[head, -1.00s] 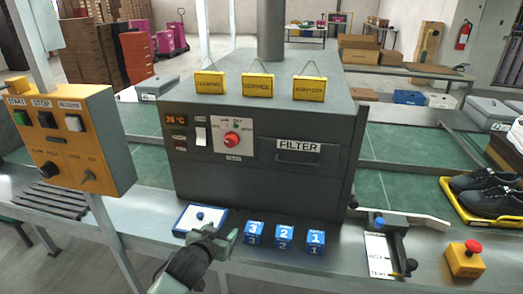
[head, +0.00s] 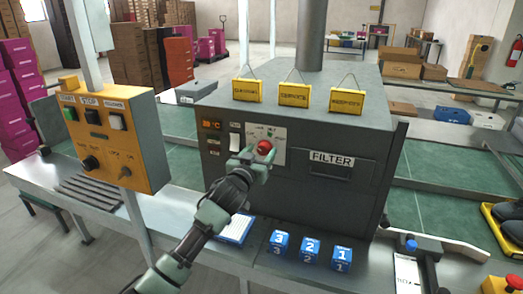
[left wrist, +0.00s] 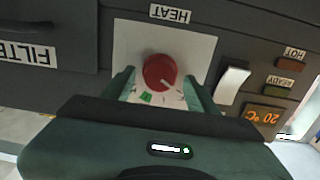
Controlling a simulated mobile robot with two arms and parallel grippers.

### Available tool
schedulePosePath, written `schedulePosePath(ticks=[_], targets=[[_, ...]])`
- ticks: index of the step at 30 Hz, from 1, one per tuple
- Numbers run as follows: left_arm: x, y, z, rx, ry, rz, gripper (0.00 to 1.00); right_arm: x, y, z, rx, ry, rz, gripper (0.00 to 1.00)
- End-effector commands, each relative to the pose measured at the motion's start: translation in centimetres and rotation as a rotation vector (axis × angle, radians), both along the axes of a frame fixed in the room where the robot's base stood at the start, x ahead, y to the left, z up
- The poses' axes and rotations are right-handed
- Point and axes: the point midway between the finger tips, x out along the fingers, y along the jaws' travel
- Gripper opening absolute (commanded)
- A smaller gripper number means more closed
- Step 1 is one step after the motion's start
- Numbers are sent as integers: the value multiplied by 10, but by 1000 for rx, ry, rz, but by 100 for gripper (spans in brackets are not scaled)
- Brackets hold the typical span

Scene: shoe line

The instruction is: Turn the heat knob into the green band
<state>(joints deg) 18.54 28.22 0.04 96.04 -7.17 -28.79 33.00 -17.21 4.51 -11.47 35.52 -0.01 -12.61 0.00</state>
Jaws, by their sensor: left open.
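The red heat knob (head: 264,147) sits on a white dial plate (head: 279,155) on the front of the dark grey oven. It also shows in the left wrist view (left wrist: 159,71), which sees the panel upside down. A small green band (left wrist: 146,98) is on the dial beside the knob. A pale mark on the knob appears to lie off the green, toward the white switch side. My left gripper (head: 253,158) is in front of the panel at the knob. Its open fingers (left wrist: 160,82) lie on either side of the knob in the picture; contact cannot be told. My right gripper is not in view.
A white switch (left wrist: 232,82) and an orange display (left wrist: 263,114) reading 20 °C are beside the dial. The FILTER drawer (head: 337,164) is on the other side. Blue numbered blocks (head: 311,250) stand on the bench below. A yellow control box (head: 112,137) stands at left.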

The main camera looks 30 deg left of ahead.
Motion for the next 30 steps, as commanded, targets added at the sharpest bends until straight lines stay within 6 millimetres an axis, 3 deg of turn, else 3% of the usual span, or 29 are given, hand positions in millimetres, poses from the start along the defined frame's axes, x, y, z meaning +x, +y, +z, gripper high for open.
schedulePosePath(ticks=[11,15,17,18,30], targets=[[7,1,-1,0,0,-1,59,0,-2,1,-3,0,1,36],[7,1,-1,0,0,-1,20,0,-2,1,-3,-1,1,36],[7,1,-1,0,0,-1,3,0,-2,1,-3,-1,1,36],[7,1,-1,0,0,-1,0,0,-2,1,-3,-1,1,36],[7,1,0,88,23,-1,0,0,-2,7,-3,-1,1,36]])
